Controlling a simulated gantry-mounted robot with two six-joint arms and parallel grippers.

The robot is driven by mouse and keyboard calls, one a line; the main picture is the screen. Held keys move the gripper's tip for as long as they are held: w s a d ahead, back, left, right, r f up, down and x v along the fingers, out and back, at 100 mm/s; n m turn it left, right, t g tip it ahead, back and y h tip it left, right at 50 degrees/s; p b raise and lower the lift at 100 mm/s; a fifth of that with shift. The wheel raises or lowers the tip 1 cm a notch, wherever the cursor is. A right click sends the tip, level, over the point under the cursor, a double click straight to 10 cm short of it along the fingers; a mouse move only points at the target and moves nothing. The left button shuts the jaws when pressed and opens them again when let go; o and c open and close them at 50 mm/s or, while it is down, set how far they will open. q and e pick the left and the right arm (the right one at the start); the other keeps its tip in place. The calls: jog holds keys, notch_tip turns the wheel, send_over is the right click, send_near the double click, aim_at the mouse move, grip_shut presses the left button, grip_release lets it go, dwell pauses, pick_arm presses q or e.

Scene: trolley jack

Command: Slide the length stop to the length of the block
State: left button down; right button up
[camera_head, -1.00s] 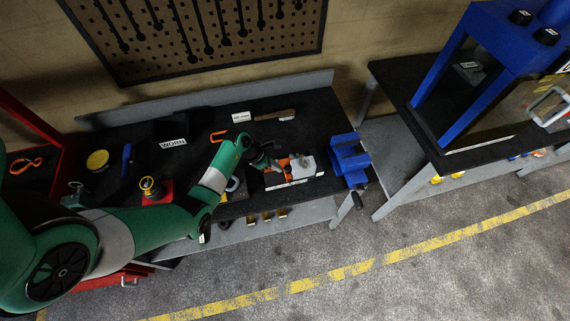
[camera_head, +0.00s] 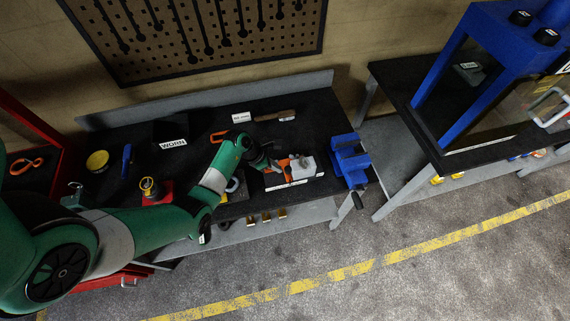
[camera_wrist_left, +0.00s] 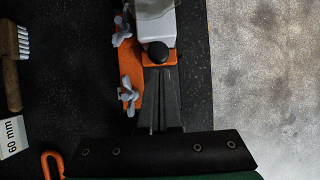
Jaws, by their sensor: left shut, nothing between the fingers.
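The orange length stop (camera_wrist_left: 172,58) with its black knob (camera_wrist_left: 157,52) shows in the left wrist view, close in front of my left gripper. The pale grey block (camera_wrist_left: 152,27) lies just beyond the stop, on the orange fixture with wing nuts (camera_wrist_left: 130,97). In the head view the block (camera_head: 303,167) stands at the right part of the fixture (camera_head: 283,162). My left gripper (camera_head: 282,167) is shut and empty; its fingertips (camera_wrist_left: 160,76) are at the stop's near side. I cannot tell whether they touch it. My right gripper is not in view.
A blue vise (camera_head: 348,160) stands on the bench right of the fixture. An orange clamp-like piece (camera_wrist_left: 52,163) lies beside the gripper.

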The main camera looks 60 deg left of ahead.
pick_arm(q)
jog(key=shift+w, duration=0.15)
dwell(0.5)
jog(key=shift+w+d+b, duration=0.15)
jog(key=shift+w+b, duration=0.2)
jog(key=shift+w, duration=0.25)
notch_tip(320, 180, up, 2)
jog(key=shift+p, duration=1.25)
jog(key=r+p, duration=0.2)
jog(key=s+r+p, duration=0.1)
jog(key=r+p, duration=0.1)
jog(key=p, duration=0.1)
